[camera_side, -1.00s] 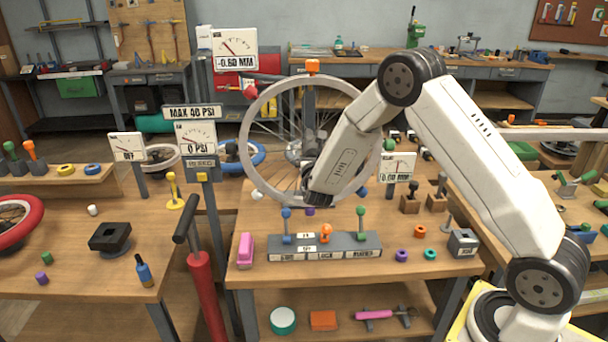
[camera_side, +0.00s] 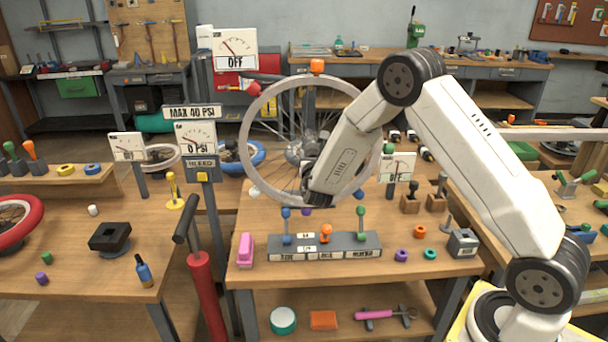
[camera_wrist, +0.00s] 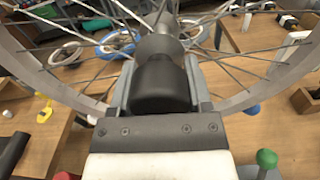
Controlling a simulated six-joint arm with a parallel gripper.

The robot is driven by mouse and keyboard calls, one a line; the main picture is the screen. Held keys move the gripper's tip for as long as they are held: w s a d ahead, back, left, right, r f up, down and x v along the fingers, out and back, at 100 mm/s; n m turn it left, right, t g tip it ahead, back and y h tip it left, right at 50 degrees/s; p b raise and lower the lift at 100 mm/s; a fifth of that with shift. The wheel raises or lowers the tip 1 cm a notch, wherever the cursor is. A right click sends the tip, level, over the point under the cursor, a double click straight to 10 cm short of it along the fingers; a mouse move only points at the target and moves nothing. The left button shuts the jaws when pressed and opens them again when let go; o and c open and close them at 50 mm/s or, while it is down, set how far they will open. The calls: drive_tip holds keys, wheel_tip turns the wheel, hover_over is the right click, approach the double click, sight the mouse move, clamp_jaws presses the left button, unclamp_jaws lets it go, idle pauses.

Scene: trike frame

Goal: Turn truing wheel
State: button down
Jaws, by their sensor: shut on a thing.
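The truing wheel (camera_side: 262,180) stands upright above the middle bench, a bare grey rim with thin spokes. In the wrist view its rim (camera_wrist: 285,85) and spokes surround a grey hub (camera_wrist: 160,45). My gripper (camera_wrist: 162,85) is shut on a dark cylindrical knob (camera_wrist: 161,83) in front of the hub, one finger on each side. In the side view my wrist hides the grip and part of the wheel. The upper gauge (camera_side: 235,48) and the right gauge (camera_side: 397,168) both read OFF.
A grey lever box (camera_side: 310,247) with blue, orange and green levers stands on the bench below my wrist. A pressure gauge (camera_side: 195,135) reads 0 PSI at the left. A red pump (camera_side: 205,285) stands in front.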

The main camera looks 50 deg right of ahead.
drive_tip(key=m, duration=0.4)
drive_tip(key=shift+m, duration=2)
unclamp_jaws()
drive_tip(key=shift+a, duration=0.15)
drive_tip(key=v, duration=0.7)
drive_tip(key=shift+s+a, duration=0.25)
drive_tip(key=shift+s, duration=0.05)
